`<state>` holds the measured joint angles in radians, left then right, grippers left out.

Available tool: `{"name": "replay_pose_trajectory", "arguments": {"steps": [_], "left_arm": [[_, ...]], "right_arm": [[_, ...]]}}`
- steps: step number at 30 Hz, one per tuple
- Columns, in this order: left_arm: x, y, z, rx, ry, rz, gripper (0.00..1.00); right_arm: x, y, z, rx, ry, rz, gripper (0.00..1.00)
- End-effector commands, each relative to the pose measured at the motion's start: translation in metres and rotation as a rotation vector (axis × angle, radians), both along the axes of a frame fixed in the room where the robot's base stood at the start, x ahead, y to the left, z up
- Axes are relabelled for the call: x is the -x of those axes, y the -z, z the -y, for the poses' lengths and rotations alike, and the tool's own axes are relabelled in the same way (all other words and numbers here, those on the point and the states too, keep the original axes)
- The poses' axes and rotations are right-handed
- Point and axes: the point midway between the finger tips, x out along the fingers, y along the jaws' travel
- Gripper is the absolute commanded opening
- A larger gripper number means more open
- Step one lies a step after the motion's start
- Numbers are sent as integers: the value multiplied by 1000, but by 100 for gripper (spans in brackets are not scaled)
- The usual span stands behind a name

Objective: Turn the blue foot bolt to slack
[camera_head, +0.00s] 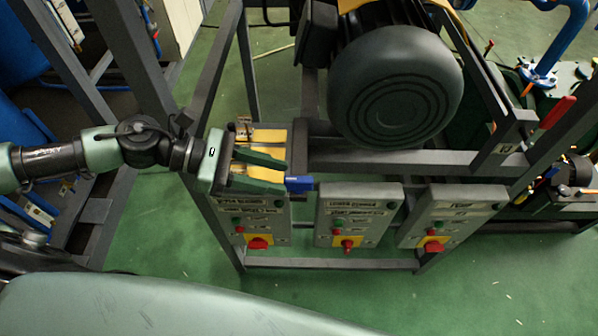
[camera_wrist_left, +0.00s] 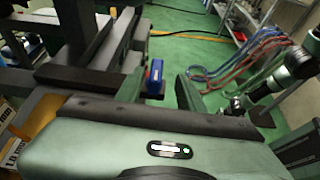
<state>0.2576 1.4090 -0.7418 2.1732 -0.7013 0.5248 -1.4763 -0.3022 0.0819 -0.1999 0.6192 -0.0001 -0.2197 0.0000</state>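The blue foot bolt (camera_head: 299,184) is a small blue block by the corner of the dark steel frame, just beyond my left gripper's fingertips in the head view. My left gripper (camera_head: 285,176) reaches in from the left with its two dark green fingers apart and nothing held between them. In the left wrist view the blue bolt (camera_wrist_left: 154,76) shows in the gap between the fingertips (camera_wrist_left: 161,80), nearer the left finger. I cannot tell whether a finger touches it. My right gripper is not in view.
A dark motor (camera_head: 396,88) sits on the frame (camera_head: 420,163) to the right of the bolt. Switch boxes with red knobs, such as the middle one (camera_head: 352,212), hang just below. Yellow parts (camera_head: 266,136) lie behind my fingers. Green floor is open in front.

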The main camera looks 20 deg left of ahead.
Motion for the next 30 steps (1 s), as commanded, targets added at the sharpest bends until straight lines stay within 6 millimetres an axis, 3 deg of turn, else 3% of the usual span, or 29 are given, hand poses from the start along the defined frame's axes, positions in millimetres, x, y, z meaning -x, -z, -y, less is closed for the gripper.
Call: {"name": "replay_pose_trajectory", "arguments": {"steps": [2, 5, 14, 22, 26, 30], "left_arm": [[-4, -2, 12, 7, 0, 1, 38], [-8, 4, 25, 6, 1, 2, 38], [-14, 18, 46, 2, -1, 0, 38], [-14, 20, 47, 1, -3, -1, 38], [-14, 20, 47, 1, -3, -1, 2], [-14, 20, 47, 1, -3, -1, 0]], "right_arm": [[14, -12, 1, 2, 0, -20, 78], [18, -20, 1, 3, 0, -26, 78], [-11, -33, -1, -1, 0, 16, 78], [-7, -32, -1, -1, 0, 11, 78], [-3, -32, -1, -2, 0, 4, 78], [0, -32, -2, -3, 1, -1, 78]]}}
